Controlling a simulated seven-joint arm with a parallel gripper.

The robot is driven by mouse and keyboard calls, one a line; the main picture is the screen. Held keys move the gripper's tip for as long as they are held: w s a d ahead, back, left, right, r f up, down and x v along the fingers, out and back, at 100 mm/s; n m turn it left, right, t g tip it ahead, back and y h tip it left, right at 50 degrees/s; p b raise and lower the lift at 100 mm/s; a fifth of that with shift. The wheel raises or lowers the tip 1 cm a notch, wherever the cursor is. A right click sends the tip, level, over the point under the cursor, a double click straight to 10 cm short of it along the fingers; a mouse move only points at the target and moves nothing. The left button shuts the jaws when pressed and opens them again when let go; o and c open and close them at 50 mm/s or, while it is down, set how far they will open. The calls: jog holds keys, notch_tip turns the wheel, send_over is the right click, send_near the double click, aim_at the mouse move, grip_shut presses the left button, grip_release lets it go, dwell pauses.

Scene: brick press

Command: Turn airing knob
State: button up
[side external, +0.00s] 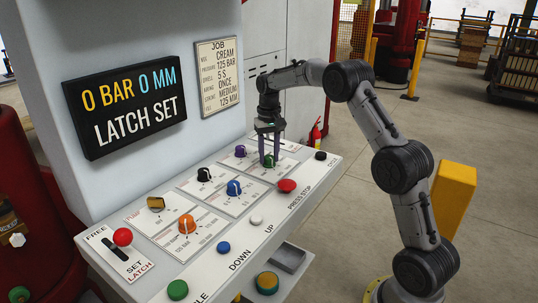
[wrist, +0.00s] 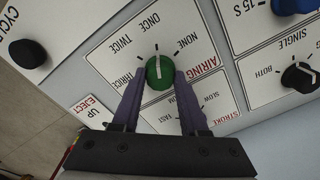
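The green airing knob (wrist: 159,73) sits on its label plate, with the marks NONE, ONCE, TWICE and THRICE around it. Its white pointer line points up in the wrist view, toward the ONCE side. In the side view the green knob (side external: 269,160) is at the far end of the sloped panel. My gripper (side external: 269,150) reaches down over it with one finger on each side. In the wrist view the purple fingers of my gripper (wrist: 160,82) hug the knob's two sides, with no clear gap showing.
Close by are a black knob (wrist: 298,75), a blue knob (side external: 234,187), a red press stop button (side external: 287,186) and a black cycle button (wrist: 28,53). A job card (side external: 218,75) hangs above. The display (side external: 125,102) reads 0 BAR, 0 MM, LATCH SET.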

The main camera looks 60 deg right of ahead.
aim_at(269, 156)
jog(key=o, duration=0.4)
notch_tip(269, 156, up, 14)
dwell(0.6)
jog(key=shift+f, duration=0.1)
